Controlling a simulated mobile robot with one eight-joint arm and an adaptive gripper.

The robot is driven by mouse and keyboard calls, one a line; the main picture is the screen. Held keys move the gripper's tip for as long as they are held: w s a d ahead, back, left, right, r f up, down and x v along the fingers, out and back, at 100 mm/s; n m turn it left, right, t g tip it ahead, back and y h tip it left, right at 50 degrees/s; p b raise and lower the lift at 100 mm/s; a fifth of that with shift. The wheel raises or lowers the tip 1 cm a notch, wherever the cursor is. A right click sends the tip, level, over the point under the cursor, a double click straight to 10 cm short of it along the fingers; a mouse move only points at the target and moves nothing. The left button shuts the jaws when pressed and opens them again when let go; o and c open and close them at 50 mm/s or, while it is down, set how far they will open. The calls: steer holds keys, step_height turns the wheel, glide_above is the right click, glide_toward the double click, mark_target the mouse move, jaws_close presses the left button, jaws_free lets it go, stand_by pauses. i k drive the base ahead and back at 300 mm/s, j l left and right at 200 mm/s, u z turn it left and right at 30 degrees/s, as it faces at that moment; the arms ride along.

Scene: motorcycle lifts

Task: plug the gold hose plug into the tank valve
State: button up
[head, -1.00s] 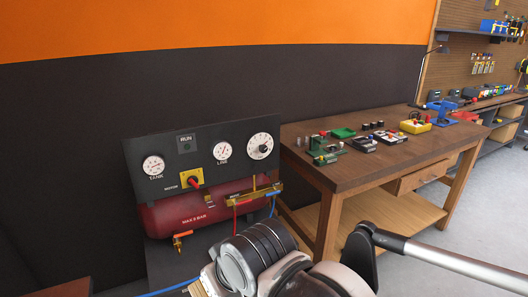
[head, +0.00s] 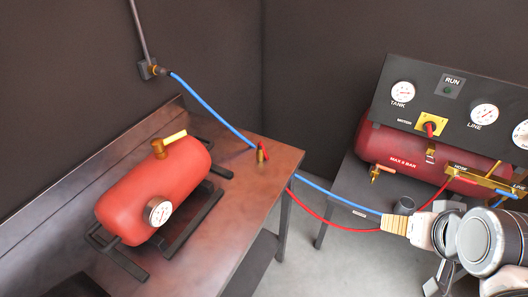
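A red tank (head: 150,195) lies on its side on the left workbench in the head view, with a round gauge (head: 158,212) on its near end. The brass tank valve (head: 158,148) is on top of it, with a yellow lever pointing right. A small gold hose plug (head: 260,154) stands near the bench's right edge, with red beside it. It stands apart from the valve. My gripper (head: 408,238) is at the lower right, away from both. A beige ribbed part and a grey part of it show; its opening is unclear, and I cannot tell whether it holds anything.
A compressor (head: 377,150) with a gauge panel stands right. A blue hose (head: 215,112) runs from a wall fitting (head: 150,70) across the bench towards my arm. A red hose (head: 335,225) hangs across the gap between bench (head: 275,165) and compressor. Bench space right of the tank is clear.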

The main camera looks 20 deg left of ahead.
mark_target(157, 144)
steer(key=u, duration=1.7)
